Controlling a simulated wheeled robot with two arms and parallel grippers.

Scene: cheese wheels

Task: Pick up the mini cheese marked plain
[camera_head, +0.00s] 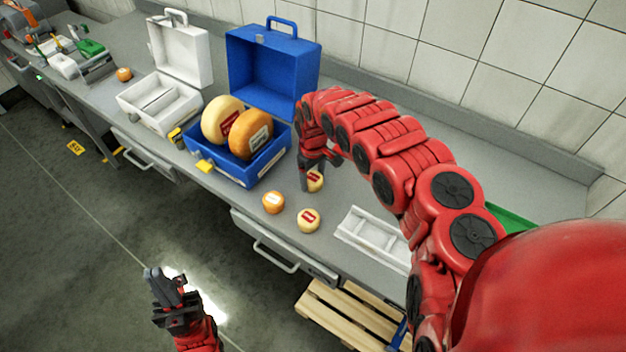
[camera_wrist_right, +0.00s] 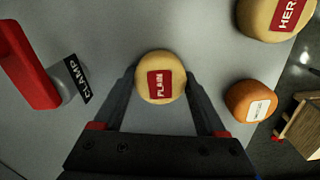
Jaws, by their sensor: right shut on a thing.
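The mini cheese marked plain (camera_wrist_right: 177,91) is a small pale yellow wheel with a red label, seen in the right wrist view between my right gripper's fingers. It also shows in the head view (camera_head: 316,184), partly hidden by the gripper. My right gripper (camera_wrist_right: 162,88) is shut on it, at or close to the counter top; the head view shows this gripper (camera_head: 310,182) pointing down beside the blue case. My left gripper (camera_head: 165,285) hangs over the floor, away from the counter; its fingers are too unclear to tell open from shut.
A pale cheese with a red label (camera_head: 308,220) and an orange cheese (camera_head: 273,202) stand close by. A blue case (camera_head: 231,178) holds two large wheels. A white compartment tray (camera_head: 352,236) lies to the right. A red object beside a "CLAMP" label (camera_wrist_right: 28,70) is at the wrist view's left.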

